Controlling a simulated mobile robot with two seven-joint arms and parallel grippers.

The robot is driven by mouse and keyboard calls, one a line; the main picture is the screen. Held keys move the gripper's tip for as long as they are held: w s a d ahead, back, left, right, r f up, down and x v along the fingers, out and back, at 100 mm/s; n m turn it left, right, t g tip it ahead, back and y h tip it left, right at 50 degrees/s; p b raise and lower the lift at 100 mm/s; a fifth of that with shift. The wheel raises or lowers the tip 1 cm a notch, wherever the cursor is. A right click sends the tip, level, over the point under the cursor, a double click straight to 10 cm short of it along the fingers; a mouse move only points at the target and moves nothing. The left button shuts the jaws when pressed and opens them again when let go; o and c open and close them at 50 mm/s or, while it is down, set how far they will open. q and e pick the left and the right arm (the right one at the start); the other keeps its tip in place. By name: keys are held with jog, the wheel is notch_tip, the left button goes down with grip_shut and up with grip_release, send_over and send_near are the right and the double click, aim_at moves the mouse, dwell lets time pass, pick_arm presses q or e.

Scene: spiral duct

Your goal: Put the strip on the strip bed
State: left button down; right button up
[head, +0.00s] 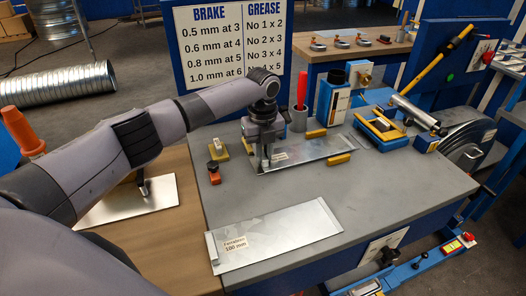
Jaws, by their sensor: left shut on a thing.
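A shiny metal strip (318,151) with a small pale label lies at the back of the grey bench, between yellow blocks that appear to mark the strip bed. One yellow block (339,159) is at its right end, another (315,133) behind it, and a third (220,149) left of it. My left gripper (266,163) points down at the strip's left end and is shut on it. The fingertips are small, and the strip looks flat, on or just above the bench. A second metal strip (290,229), labelled 100 mm, lies near the front edge. My right gripper is not seen.
A grey cup with a red-handled tool (301,95), a blue box (333,100) and a yellow-edged tray (380,125) stand behind. A small orange-and-black item (214,173) sits left of the gripper. A metal sheet (110,207) lies on the wooden top.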

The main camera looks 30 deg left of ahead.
pick_arm(q)
jog(key=shift+f, duration=0.15)
jog(key=c, duration=1.1)
grip_release()
notch_tip(320, 180, up, 12)
jog(key=shift+r, duration=0.1)
